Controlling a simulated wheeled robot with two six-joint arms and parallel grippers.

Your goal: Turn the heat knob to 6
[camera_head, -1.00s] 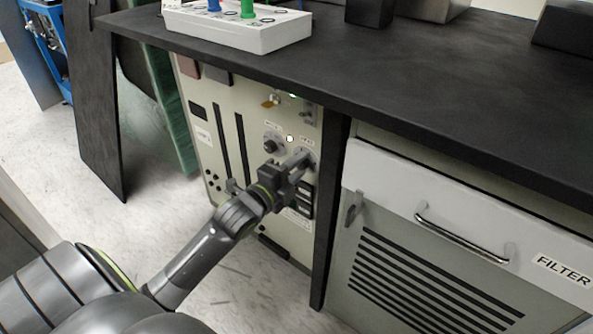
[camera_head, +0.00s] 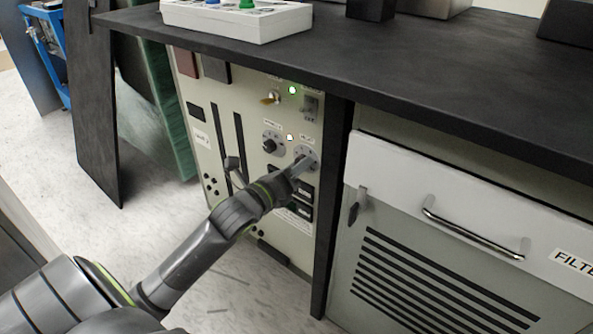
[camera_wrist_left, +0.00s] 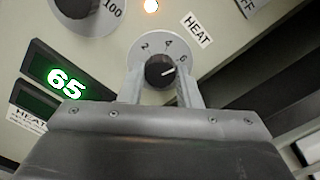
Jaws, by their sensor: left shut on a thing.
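The heat knob (camera_wrist_left: 160,70) is black, on a pale round dial marked 2, 4 and 6 under a HEAT label (camera_wrist_left: 196,29). Its white pointer line points right and slightly up, close to the 6. My left gripper (camera_wrist_left: 161,88) is shut on the knob, one finger on each side. In the head view the left gripper (camera_head: 301,164) is at the right-hand dial of the beige panel (camera_head: 222,112), where its fingers mostly hide the knob. My right gripper is not in view.
A green display (camera_wrist_left: 66,83) reads 65. Another black knob (camera_head: 270,145) is left of the gripper, with switches above. The black worktop (camera_head: 330,60) overhangs the panel. A FILTER drawer (camera_head: 450,215) with a metal handle is to the right.

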